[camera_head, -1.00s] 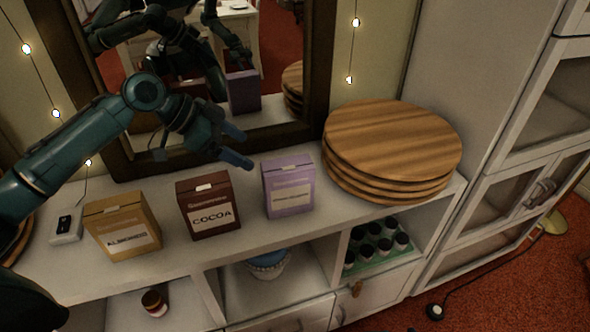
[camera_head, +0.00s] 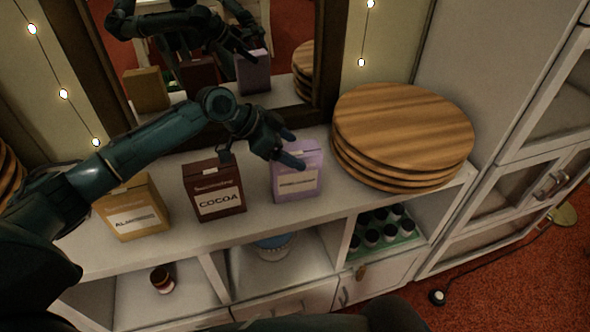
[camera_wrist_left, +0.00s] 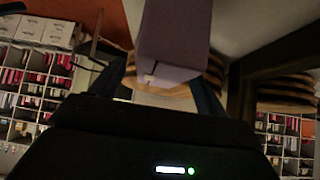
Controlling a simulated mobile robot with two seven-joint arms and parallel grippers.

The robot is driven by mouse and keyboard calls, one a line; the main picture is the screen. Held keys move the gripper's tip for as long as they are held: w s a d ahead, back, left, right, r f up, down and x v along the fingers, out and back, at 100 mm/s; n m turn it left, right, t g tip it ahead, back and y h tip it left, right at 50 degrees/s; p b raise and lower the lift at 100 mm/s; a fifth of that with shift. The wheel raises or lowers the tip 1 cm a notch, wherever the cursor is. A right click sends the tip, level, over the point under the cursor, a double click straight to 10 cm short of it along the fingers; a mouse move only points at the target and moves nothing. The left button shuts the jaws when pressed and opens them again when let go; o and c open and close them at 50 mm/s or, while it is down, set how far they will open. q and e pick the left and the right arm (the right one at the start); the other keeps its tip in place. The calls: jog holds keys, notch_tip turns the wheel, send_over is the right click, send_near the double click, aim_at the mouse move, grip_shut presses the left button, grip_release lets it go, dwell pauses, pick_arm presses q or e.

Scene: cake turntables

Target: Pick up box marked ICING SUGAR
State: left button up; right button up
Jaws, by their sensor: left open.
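The purple box (camera_head: 297,186) stands upright on the white shelf top, at the right of a row of three boxes. Its label is too small to read surely. My left gripper (camera_head: 290,148) is open at the top of this box, with its fingers pointing right. In the left wrist view the purple box (camera_wrist_left: 175,35) shows large, ahead of and between the open fingers (camera_wrist_left: 160,88). I cannot tell whether they touch it. My right gripper is not in view.
A brown COCOA box (camera_head: 215,198) and a yellow box (camera_head: 133,218) stand to the left. Stacked round wooden boards (camera_head: 400,135) stand close on the right. A framed mirror (camera_head: 322,60) rises behind the row. Open compartments below hold small jars (camera_head: 372,236) and a blue-white item (camera_head: 273,247).

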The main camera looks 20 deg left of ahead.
pick_arm(q)
jog(key=shift+x, duration=0.9)
jog(key=shift+c, duration=0.2)
jog(key=shift+r, duration=0.1)
grip_shut()
